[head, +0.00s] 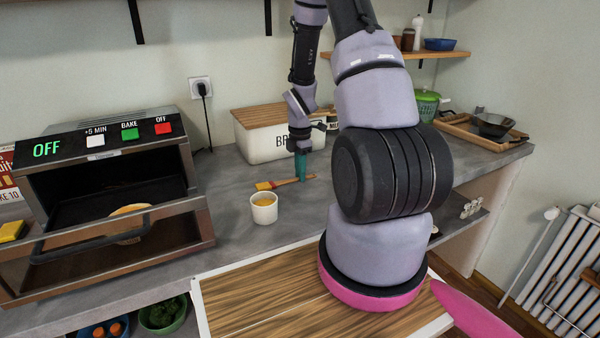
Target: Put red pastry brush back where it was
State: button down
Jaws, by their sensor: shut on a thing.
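The red pastry brush (283,183) has yellowish bristles at its left end and a thin handle running right. It lies level, at or just above the grey counter, behind a small white cup (263,214) with yellow-orange contents. My gripper (301,179) points straight down with teal fingers and is shut on the brush's handle. The fingers hide part of the handle. I cannot tell whether the brush touches the counter.
An open toaster oven (108,160) stands at left with a round item inside. A white bread box (265,140) with a wooden lid stands close behind my gripper. A wooden tray (456,128) with a dark bowl (494,126) is at right. Counter left of the brush is clear.

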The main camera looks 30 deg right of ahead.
jog(key=c, duration=0.8)
grip_release()
jog(key=shift+f, duration=0.1)
notch_tip(320, 180, up, 22)
jog(key=s+a+m+t, duration=0.2)
jog(key=s+a+m, duration=0.1)
jog(key=m, duration=0.3)
jog(key=s+a+r+m+t+y, duration=0.1)
jog(key=s+a+r+m, duration=0.3)
jog(key=s+r+m, duration=0.4)
jog(key=s+a+r+m+t+y, duration=0.1)
jog(key=s+a+r+m+t, duration=0.3)
jog(key=s+r+m, duration=0.4)
jog(key=shift+s+a+r+m, duration=0.35)
jog(key=shift+a+r, duration=0.1)
jog(key=shift+r, duration=0.2)
